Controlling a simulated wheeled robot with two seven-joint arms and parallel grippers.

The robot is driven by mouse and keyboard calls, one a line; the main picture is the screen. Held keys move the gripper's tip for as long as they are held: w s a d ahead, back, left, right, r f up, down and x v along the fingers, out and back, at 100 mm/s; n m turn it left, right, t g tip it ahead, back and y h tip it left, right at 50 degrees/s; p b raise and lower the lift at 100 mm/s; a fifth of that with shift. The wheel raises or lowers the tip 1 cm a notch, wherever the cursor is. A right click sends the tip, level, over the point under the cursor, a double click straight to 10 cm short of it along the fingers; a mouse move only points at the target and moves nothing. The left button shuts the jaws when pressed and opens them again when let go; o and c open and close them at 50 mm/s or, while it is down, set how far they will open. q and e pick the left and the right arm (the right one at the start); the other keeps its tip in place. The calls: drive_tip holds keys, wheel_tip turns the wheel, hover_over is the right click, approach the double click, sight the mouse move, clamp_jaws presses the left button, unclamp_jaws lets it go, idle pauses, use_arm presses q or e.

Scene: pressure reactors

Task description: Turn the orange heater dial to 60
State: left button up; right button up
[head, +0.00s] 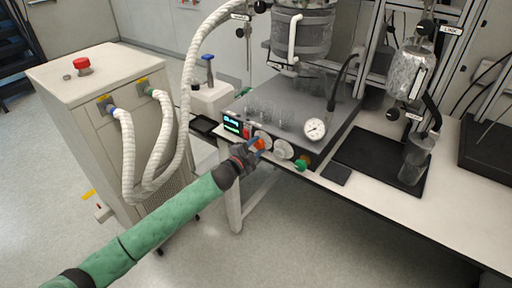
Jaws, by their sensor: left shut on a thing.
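The orange heater dial (260,144) is on the front panel of the grey heater unit (336,128), right of a small lit display (232,124). My left gripper (254,149), at the end of the green-sleeved arm, is at the dial and shut on it; its fingers hide part of the dial. The dial's marks and the display's figures are too small to read. A green knob (301,165) sits farther right on the same panel. My right gripper is not in view.
A beige cabinet (70,110) with a red button and white ribbed hoses (128,150) stands at the left. A round gauge (315,128) and glassware (262,108) are by the unit. A black tray (372,150) with a glass vessel (416,155) lies at the right. Floor in front is clear.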

use_arm(q)
drive_tip(key=shift+f+m, duration=0.1)
drive_tip(key=shift+m, duration=0.7)
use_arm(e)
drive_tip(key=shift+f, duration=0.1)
use_arm(q)
drive_tip(key=o, duration=1)
drive_tip(key=shift+c, duration=0.2)
drive_tip(key=shift+s+a, duration=0.15)
drive_tip(key=shift+s, duration=0.1)
drive_tip(key=b+v, duration=0.2)
drive_tip(key=v, duration=0.5)
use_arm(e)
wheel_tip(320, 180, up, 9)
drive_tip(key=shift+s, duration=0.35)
use_arm(q)
drive_tip(key=shift+a, duration=0.1)
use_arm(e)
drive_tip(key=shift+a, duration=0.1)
